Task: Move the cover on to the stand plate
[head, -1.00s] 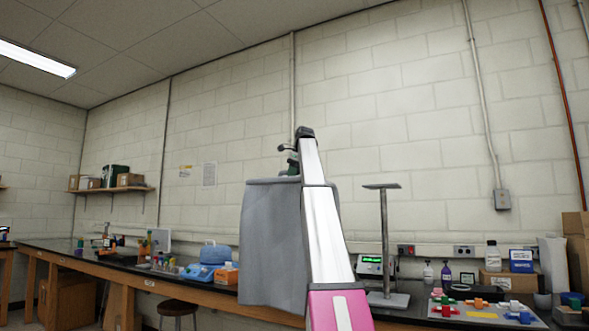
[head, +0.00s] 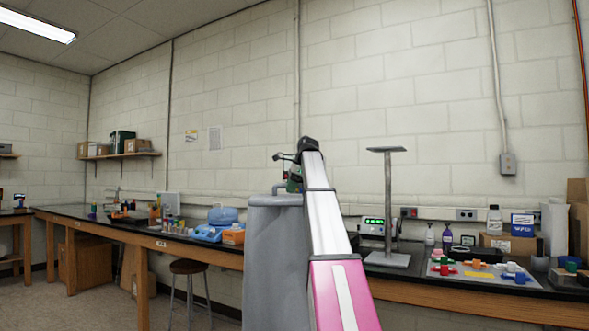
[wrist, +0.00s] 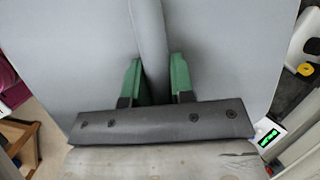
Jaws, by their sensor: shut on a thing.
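The cover (head: 273,255) is a large grey sheet-like piece. It hangs below my gripper (head: 293,176) at the middle of the head view, its lower part cut off by the frame. In the wrist view, the green fingers of my gripper (wrist: 157,68) are shut on a raised grey ridge of the cover (wrist: 225,50). The stand plate (head: 386,149) is a small flat plate on top of a grey post, to the right of the cover and higher in the picture. The plate looks bare. My arm shows between them in the picture.
The stand's base (head: 388,260) rests on the long black bench. A meter with a green display (head: 373,225) sits beside the post. A board with coloured parts (head: 478,272) lies to the right.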

